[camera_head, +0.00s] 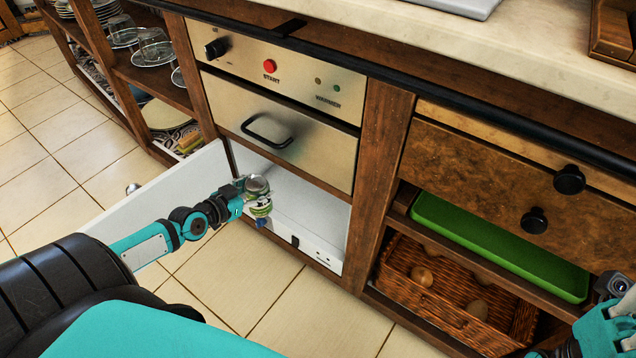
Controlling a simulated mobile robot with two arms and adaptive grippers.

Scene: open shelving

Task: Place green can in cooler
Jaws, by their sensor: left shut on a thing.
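The green can (258,196) has a silver top and a green band, and it is held in my left gripper (250,193). The gripper is shut on it at the mouth of the cooler (305,218), a white-lined compartment low in the cabinet. The cooler's white door (150,187) stands open to the left, behind my left arm. The can overlaps the opening in the picture; I cannot tell how far inside it is. My right arm shows at the lower right edge, and I cannot make out its fingers clearly.
A warmer drawer (284,139) is shut just above the cooler. To the right are a green tray (500,248) and a wicker basket (450,296) with several round items. Shelves with glasses (152,48) stand at the upper left. The tiled floor in front is clear.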

